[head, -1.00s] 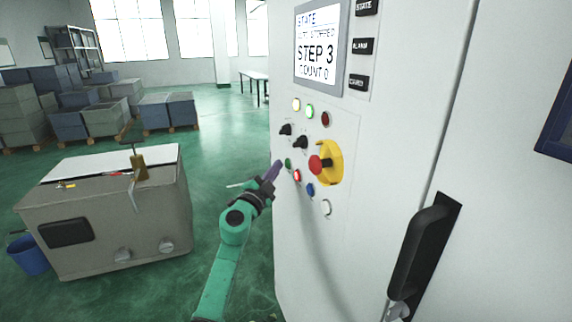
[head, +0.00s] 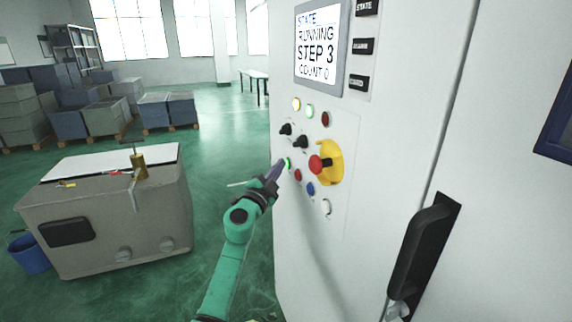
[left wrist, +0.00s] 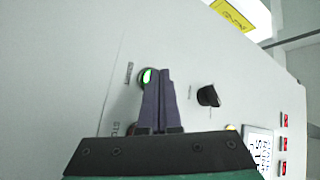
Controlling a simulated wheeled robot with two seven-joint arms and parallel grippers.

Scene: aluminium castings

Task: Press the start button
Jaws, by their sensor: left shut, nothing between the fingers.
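The green start button (head: 288,162) sits on the front of the white control cabinet, at the left of the button rows. It is lit bright green and also shows in the left wrist view (left wrist: 147,77). My left gripper (head: 280,166) is shut and empty, with its purple fingertips at the button; in the left wrist view the tips (left wrist: 157,72) overlap its edge. Whether they touch it I cannot tell for sure. The screen (head: 317,42) reads RUNNING, STEP 3, COUNT 0. My right gripper is not in view.
A red emergency stop (head: 318,164) on a yellow plate is just right of the button. Black knobs (head: 301,142) are above, and red (head: 297,175) and blue (head: 310,189) buttons below. A black door handle (head: 420,255) juts out at lower right.

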